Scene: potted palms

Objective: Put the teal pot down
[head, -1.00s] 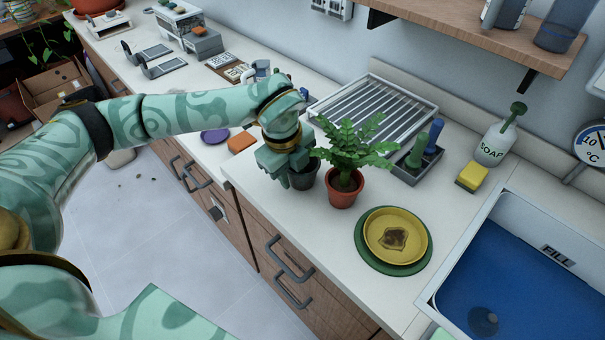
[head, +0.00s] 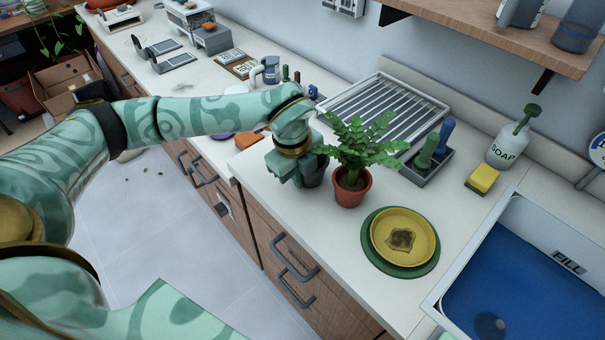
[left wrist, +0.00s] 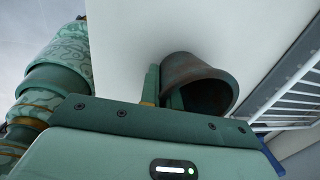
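The teal pot (head: 316,173) is a small dark grey-green pot at the counter's front part, just left of the potted plant. It looks upright, low over or on the counter; I cannot tell whether its base touches. My left gripper (head: 303,179) comes in from the left and hides much of it. In the left wrist view my left gripper (left wrist: 164,92) has one finger outside the wall and one inside the mouth of the pot (left wrist: 207,76), and seems shut on the wall. My right gripper is not in view.
A fern in a terracotta pot (head: 350,187) stands close on the right. A yellow plate on a green one (head: 433,262), a dish rack (head: 345,93), a brush tray (head: 433,168) and a sink (head: 520,280) lie beyond. An orange sponge (head: 246,140) is to the left.

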